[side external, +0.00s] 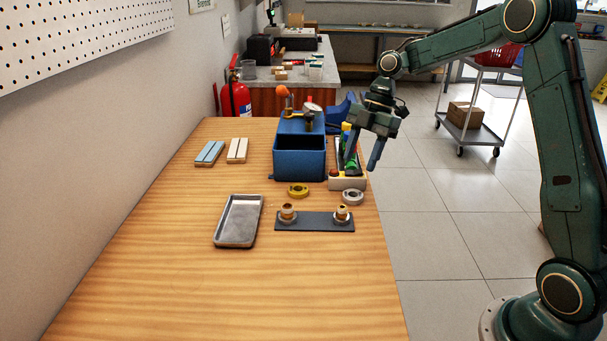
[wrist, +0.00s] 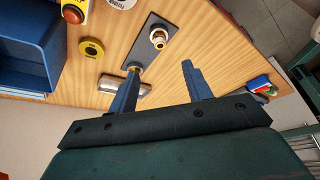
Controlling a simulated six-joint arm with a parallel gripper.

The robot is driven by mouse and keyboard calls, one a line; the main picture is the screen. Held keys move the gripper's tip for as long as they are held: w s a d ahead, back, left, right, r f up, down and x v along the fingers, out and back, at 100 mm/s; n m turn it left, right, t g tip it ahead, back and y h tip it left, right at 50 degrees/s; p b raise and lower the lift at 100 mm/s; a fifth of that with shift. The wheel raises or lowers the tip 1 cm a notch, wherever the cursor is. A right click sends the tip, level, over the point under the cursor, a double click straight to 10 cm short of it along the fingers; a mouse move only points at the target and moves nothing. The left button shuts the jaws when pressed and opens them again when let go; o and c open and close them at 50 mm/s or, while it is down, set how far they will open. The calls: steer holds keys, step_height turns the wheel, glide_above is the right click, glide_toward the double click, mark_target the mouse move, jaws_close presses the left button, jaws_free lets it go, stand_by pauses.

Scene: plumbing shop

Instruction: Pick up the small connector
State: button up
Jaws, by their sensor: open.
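Two brass connectors stand upright on a dark plate (side external: 315,222) in the side external view: a left connector (side external: 288,211) and a right connector (side external: 342,212). They look close in size; I cannot tell surely which is the small one. In the wrist view the right connector (wrist: 158,37) stands clear on the dark plate (wrist: 142,50); the other (wrist: 135,69) is partly hidden by a finger. My gripper (side external: 361,164) is open and empty, above the table's right edge, behind and above the plate. In the wrist view its blue fingers (wrist: 158,76) are spread, with bare wood between them.
A metal tray (side external: 237,221) lies left of the plate. Behind the plate are a yellow ring (side external: 298,191), a white ring (side external: 352,198), a blue bin (side external: 299,160) and a box with a red button (side external: 347,183). The table's front (side external: 240,300) is clear.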

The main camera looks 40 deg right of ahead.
glide_above(343, 207)
steer(key=d, duration=0.3)
steer(key=f, duration=0.6)
steer(key=shift+a+f, duration=0.25)
steer(key=shift+f, duration=0.15)
steer(key=shift+x, duration=2.6)
steer(key=c, duration=1.1)
